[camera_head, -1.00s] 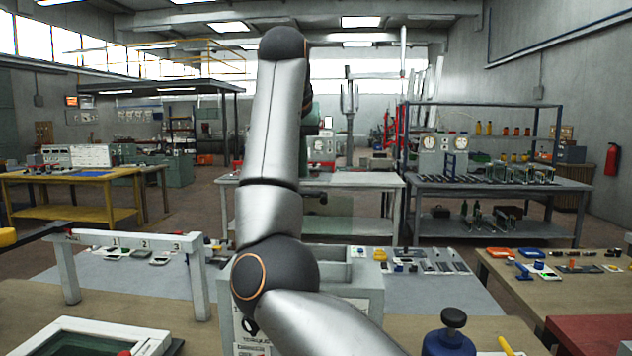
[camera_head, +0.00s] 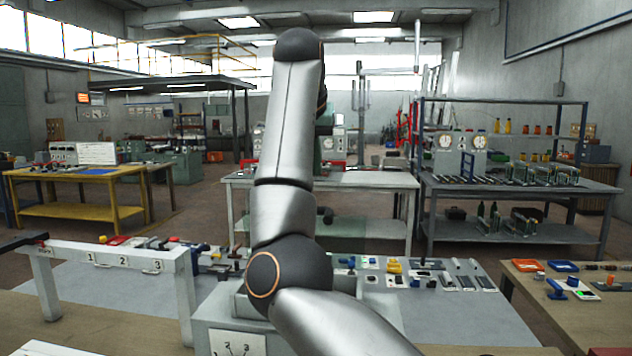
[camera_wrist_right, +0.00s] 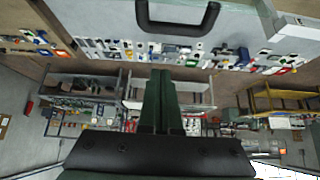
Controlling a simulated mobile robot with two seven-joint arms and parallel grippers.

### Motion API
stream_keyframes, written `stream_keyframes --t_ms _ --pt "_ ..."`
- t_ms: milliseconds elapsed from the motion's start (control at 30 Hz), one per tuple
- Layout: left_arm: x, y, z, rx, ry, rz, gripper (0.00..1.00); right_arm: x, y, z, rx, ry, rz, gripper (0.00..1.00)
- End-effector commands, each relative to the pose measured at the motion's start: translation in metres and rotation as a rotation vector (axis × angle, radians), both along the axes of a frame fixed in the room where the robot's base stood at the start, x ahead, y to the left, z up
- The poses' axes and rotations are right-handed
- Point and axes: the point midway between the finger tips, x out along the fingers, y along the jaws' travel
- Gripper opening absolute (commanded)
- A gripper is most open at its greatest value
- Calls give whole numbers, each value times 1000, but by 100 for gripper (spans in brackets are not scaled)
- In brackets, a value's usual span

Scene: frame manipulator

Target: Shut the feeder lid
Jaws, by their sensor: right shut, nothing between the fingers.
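A grey box (camera_head: 207,318) with a number label on its front stands at the bottom centre of the head view, partly hidden behind my right arm. It may be the feeder; its top is mostly covered. In the right wrist view, which is upside down, a black handle (camera_wrist_right: 178,22) sits on a pale grey-green panel at the top edge. I cannot tell whether this panel is the lid. My right gripper (camera_wrist_right: 161,75) shows dark green fingers, shut and empty, apart from the handle in the picture. My left gripper is not in view.
A white frame (camera_head: 125,252) numbered 1, 2, 3 stands left of the box. Small parts lie on the grey mat (camera_head: 440,315) behind and to the right. A wooden table (camera_head: 520,285) stands at the right, and a grey workbench (camera_head: 375,180) farther back.

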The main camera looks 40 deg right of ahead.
Motion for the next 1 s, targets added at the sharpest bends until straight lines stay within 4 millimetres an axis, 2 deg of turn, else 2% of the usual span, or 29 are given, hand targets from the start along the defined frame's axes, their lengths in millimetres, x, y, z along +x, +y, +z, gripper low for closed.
stream_keyframes --t_ms 467,500,700,1000 --pt "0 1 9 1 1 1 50 35 -47 -77 1 5 -1 0" --pt "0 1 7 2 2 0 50 31 -39 -74 -2 -2 0 0" --pt "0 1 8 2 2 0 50 17 -22 -73 -1 -2 -1 0" --pt "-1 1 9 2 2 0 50 9 -13 -73 0 0 -1 0"
